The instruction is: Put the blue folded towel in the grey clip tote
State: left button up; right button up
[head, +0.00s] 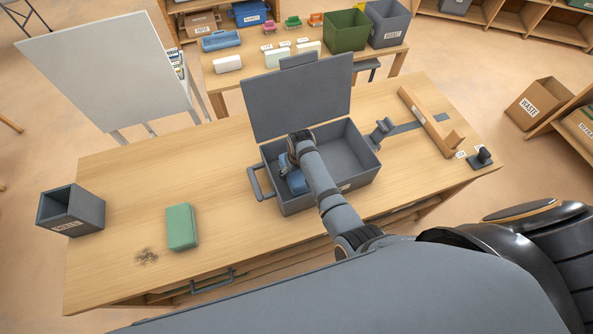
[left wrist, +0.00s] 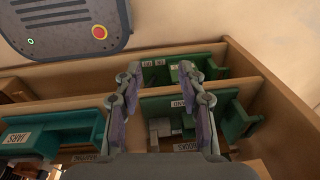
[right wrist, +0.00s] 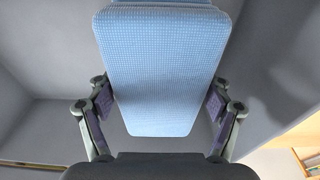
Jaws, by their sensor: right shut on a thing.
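The blue folded towel (head: 296,183) is inside the grey clip tote (head: 299,206), at its left end. The tote stands on the workbench with its lid (head: 300,97) raised at the back. My right gripper (head: 291,163) reaches down into the tote and is shut on the towel. In the right wrist view the towel (right wrist: 160,75) lies between the fingers, with grey tote walls around it. Whether the towel touches the tote floor cannot be told. My left gripper (left wrist: 162,85) is open and empty above shelf compartments, away from the tote.
On the workbench (head: 140,190) are a green folded cloth (head: 182,227), a small grey bin (head: 72,211), a dark stain (head: 146,257) and a wooden piece (head: 425,122). A white board (head: 105,70) stands behind. The bench's left middle is clear.

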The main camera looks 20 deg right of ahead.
pick_arm(q)
jog(key=shift+w, duration=0.15)
pick_arm(e)
jog(key=shift+f, duration=0.1)
jog(key=o, duration=1.1)
jog(key=shift+c, duration=0.2)
pick_arm(q)
jog(key=shift+w, duration=0.25)
pick_arm(e)
jog(key=shift+o, duration=0.8)
